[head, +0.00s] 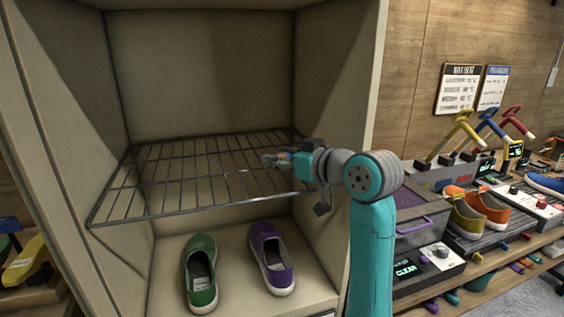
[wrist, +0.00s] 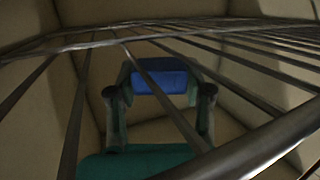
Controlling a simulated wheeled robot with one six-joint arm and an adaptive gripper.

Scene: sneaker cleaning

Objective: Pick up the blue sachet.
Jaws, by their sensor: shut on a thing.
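The blue sachet (wrist: 162,76) shows in the wrist view, between the two fingers of my gripper (wrist: 160,84). My gripper is shut on it. In the head view my gripper (head: 276,159) is at the right part of the wire rack inside the cabinet. There the sachet is too small and too hidden by the gripper to make out clearly. Rack bars cross in front of the fingers in the wrist view.
The wire rack (head: 150,185) spans the cabinet (head: 200,60), with bars close to my gripper. Below it stand a green shoe (head: 201,270) and a purple shoe (head: 270,258). At right, a bench holds orange shoes (head: 485,207) and devices.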

